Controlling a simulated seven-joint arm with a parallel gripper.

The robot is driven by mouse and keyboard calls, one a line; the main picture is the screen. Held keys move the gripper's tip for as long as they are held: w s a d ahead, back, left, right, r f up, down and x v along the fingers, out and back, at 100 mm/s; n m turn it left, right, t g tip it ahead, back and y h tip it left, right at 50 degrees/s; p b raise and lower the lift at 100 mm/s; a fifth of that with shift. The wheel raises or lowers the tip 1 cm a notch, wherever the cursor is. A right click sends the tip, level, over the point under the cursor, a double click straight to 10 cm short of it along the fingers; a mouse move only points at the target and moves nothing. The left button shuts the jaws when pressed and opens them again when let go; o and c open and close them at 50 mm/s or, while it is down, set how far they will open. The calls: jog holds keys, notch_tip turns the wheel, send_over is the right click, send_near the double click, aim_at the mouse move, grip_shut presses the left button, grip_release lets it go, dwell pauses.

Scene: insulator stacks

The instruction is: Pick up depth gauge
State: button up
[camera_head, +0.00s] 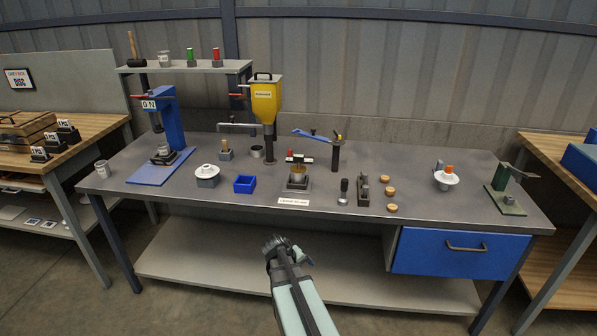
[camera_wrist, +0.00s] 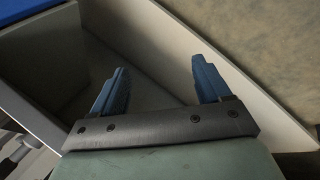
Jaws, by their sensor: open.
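No label marks the depth gauge, so I cannot say for certain which tool it is. A small dark upright tool (camera_head: 343,191) stands on the grey workbench (camera_head: 420,205), right of centre; it may be the gauge. A dark block-like fixture (camera_head: 363,189) stands just right of it. My gripper (camera_head: 285,245) is in front of the bench, low and left of these tools, apart from them. In the wrist view its two blue fingers (camera_wrist: 160,75) are spread with nothing between them. No gauge shows in the wrist view.
A yellow hopper (camera_head: 265,100), a blue press (camera_head: 168,120) and a small blue bin (camera_head: 245,184) stand on the bench. Wooden discs (camera_head: 389,191) lie right of the fixture. A blue drawer (camera_head: 460,254) hangs below the bench's right end. The front right bench top is mostly clear.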

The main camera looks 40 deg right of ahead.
aim_at(298, 158)
jog(key=w+d+r+n+t+h, duration=0.2)
jog(key=w+d+r+n+h, duration=0.3)
jog(key=r, duration=0.4)
jog(key=w+d+r+n+t+h, duration=0.25)
jog(key=w+d+r, duration=0.3)
jog(key=r, duration=0.45)
jog(key=w+a+r+n+t, duration=0.1)
jog(key=w+r+n+t, duration=0.6)
jog(key=n, duration=1.3)
jog(key=x, duration=0.8)
jog(key=shift+w+f, duration=0.35)
jog(key=shift+w, duration=0.35)
jog(key=shift+x, duration=2.8)
jog(key=shift+s+r, duration=0.15)
jog(key=shift+c, duration=0.2)
grip_shut()
